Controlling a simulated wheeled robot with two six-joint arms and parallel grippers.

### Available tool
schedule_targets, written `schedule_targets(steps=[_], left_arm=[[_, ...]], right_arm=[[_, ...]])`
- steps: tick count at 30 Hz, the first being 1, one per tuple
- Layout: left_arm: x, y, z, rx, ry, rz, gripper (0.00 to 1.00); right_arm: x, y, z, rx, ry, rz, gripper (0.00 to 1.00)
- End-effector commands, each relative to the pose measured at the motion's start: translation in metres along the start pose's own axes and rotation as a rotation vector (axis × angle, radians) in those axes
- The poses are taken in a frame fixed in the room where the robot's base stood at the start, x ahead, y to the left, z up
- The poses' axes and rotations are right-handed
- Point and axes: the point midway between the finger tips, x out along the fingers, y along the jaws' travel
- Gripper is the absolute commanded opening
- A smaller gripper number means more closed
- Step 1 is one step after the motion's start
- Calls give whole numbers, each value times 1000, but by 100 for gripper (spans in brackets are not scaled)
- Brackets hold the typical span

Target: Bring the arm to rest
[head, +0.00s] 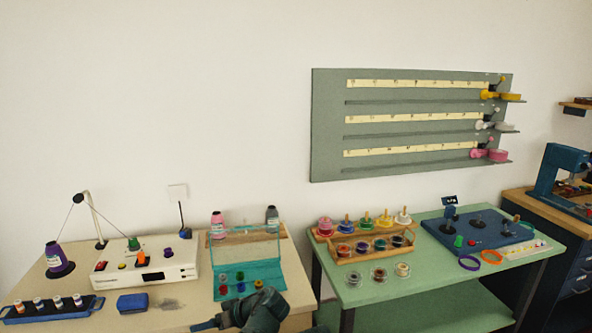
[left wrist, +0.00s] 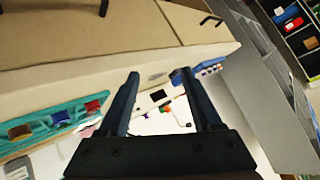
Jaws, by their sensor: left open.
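My left gripper (head: 203,325) is at the bottom edge of the head view, low at the front of the cream table (head: 205,262). In the left wrist view its two dark fingers (left wrist: 160,95) stand apart with nothing held between them. The dark wrist hides part of the table's front edge. My right gripper shows in neither view.
The teal open box (head: 262,275) of spools stands just behind the wrist. A green table (head: 360,293) holds a wooden spool rack (head: 345,258).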

Motion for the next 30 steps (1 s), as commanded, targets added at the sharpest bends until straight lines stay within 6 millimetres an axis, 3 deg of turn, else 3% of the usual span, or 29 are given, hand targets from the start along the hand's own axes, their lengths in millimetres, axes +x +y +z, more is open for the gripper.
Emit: schedule_targets(steps=[5,9,13,19,30], left_arm=[[-41,-7,63,343,-225,182,66],[-87,-10,119,667,-383,414,66],[-122,-15,154,881,-458,603,66],[-149,-17,177,1025,-492,751,66],[-150,-16,179,1036,-493,762,66]], right_arm=[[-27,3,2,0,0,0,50],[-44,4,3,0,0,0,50],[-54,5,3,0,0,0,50],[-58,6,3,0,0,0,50],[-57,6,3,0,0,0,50]])
